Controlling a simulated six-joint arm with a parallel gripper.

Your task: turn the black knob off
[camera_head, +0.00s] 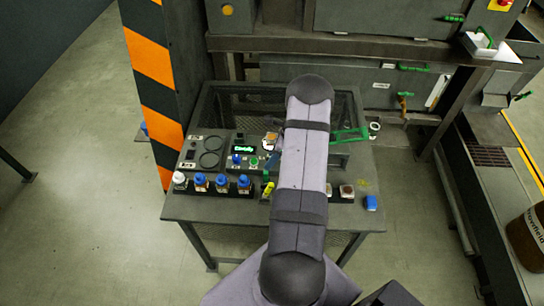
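The control panel (183,209) is a dark tabletop with controls, in the middle of the head view. I cannot clearly pick out a black knob on it. My grey arm (302,150) rises from the bottom of the view and covers the panel's middle right, which may hide the knob. I cannot make out my gripper; its fingers seem hidden behind the arm. A row of blue-topped knobs (222,182) and one white-topped knob (180,180) stands along the panel's front left. A green-lit display (244,149) sits above them, with a green button (254,162) below it.
An orange-and-black striped post (150,60) stands left of the panel. Large grey machinery (385,85) stands behind. Floor left of the panel is clear.

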